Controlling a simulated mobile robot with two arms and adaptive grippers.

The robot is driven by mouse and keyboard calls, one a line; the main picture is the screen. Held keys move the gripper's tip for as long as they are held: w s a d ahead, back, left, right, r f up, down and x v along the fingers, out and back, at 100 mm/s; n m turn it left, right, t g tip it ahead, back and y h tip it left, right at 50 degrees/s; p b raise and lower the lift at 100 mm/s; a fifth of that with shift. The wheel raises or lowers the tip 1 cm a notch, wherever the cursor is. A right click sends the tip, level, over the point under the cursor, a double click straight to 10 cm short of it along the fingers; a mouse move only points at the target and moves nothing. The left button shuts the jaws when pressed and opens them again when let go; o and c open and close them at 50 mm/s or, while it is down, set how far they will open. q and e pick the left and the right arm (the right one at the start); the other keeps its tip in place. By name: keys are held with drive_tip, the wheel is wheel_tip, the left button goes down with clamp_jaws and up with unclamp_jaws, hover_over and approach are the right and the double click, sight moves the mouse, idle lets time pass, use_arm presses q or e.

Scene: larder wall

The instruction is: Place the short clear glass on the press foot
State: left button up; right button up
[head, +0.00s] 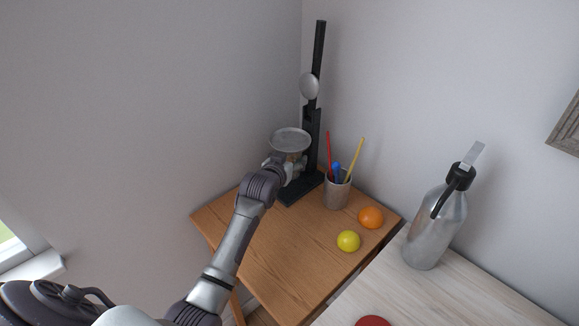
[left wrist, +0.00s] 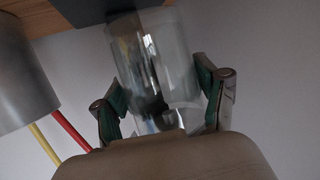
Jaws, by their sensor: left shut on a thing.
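The short clear glass (left wrist: 152,55) sits between the two fingers of my left gripper (left wrist: 160,82) in the left wrist view, and the gripper is shut on it. In the head view my left gripper (head: 284,172) is beside the press, under its round metal pan, and my own arm hides most of the glass. The press is a tall black stand whose dark foot (head: 301,190) lies on the wooden table. In the left wrist view the foot (left wrist: 100,10) shows at the top edge, close to the glass's end. I cannot tell whether they touch. My right gripper is not in view.
A grey pencil cup (head: 337,192) stands just right of the foot. A metal bottle (head: 436,228) stands on the pale table at right. The wooden table's front left is clear.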

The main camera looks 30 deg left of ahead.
use_arm(q)
wheel_tip(320, 180, down, 3)
drive_tip(key=shift+p, duration=0.35)
drive_tip(key=shift+f, duration=0.15)
drive_tip(key=shift+f, duration=0.1)
drive_tip(key=shift+f, duration=0.1)
drive_tip(key=o, duration=1.4)
drive_tip(key=shift+c, duration=0.2)
drive_tip(key=shift+s, duration=0.2)
drive_tip(key=v, duration=1.2)
drive_tip(key=shift+b, duration=0.45)
